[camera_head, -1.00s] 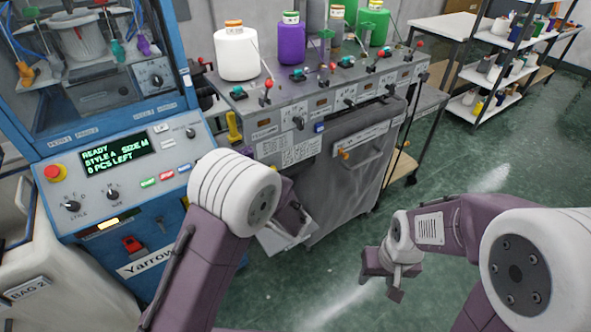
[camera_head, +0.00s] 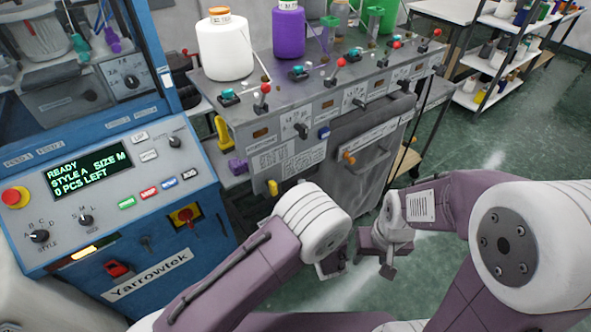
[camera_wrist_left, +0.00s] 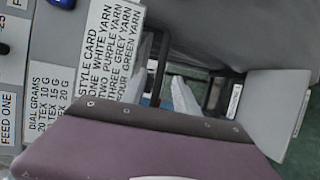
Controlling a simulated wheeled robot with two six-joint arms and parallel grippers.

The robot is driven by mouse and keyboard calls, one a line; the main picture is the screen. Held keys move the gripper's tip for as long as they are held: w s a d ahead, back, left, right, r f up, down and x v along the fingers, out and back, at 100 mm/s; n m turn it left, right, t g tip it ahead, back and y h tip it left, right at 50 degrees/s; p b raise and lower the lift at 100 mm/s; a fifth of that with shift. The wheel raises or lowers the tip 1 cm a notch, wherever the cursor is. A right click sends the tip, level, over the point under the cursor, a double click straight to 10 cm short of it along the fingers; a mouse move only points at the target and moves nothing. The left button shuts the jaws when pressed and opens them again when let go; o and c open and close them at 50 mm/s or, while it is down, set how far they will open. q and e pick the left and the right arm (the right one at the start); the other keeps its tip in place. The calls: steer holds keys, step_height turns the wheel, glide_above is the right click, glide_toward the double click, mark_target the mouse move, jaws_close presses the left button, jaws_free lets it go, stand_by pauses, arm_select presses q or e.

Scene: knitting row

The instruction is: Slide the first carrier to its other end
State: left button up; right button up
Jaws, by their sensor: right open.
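Teal blocks with red-knobbed levers line the grey knitting machine's top. The nearest teal block (camera_head: 227,97), beside a red-knobbed lever (camera_head: 264,90), sits in front of the white yarn cone (camera_head: 225,48); I take this block as the first carrier, but its track is unclear. My left gripper (camera_head: 332,266) is low in front of the machine, well below the carriers, partly hidden by its wrist. In the left wrist view its two pale fingers (camera_wrist_left: 168,92) look apart with nothing between them. My right gripper (camera_head: 382,262) is open and empty, low over the floor to the right.
A blue control cabinet (camera_head: 120,185) with a lit screen stands close on the left. Purple and green cones (camera_head: 289,30) stand behind the carriers. Style and dial cards (camera_wrist_left: 108,60) are on the machine front. Green floor is free at the right, before shelves (camera_head: 490,70).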

arm_select(q)
steer(key=x, duration=0.9)
steer(key=shift+a+f, duration=0.1)
jaws_close()
stand_by(1.0)
